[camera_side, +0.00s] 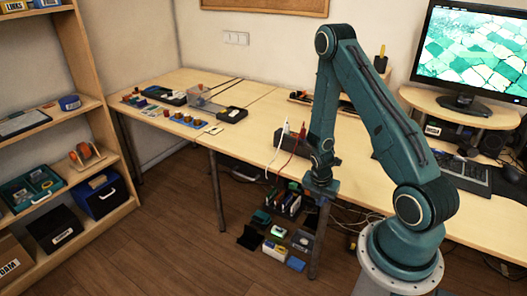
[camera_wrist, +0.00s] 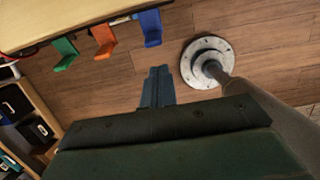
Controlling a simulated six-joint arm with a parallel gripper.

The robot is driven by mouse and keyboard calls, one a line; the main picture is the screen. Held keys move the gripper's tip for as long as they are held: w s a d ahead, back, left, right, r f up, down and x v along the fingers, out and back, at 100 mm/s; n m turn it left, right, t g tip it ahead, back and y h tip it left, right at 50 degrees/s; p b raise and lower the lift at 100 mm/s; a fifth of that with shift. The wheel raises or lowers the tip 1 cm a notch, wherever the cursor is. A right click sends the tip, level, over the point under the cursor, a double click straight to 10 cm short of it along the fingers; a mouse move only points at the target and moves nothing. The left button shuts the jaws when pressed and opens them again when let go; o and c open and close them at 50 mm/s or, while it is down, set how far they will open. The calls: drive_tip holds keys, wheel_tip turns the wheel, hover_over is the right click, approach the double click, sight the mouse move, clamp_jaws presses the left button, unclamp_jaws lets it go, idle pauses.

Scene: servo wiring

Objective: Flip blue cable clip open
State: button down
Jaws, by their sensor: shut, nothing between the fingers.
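The blue cable clip (camera_wrist: 151,28) is at the table edge in the wrist view, the rightmost of three coloured clips in a row. It is hook-shaped and projects past the edge over the floor; I cannot tell whether its flap is open or closed. My gripper (camera_wrist: 158,72) has its fingers together and empty, below the blue clip in the picture and apart from it. In the side view my gripper (camera_side: 321,187) hangs at the table's front edge. I cannot make out the clips there.
An orange clip (camera_wrist: 104,40) and a green clip (camera_wrist: 65,52) sit left of the blue one along the table edge (camera_wrist: 60,18). In the side view, red and white cables stand by a dark box (camera_side: 288,143) beside my arm. Several bins (camera_side: 285,204) lie under the table.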

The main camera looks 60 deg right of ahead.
drive_tip(key=v, duration=0.9)
drive_tip(key=shift+r, duration=0.25)
idle(0.5)
drive_tip(key=shift+r, duration=0.1)
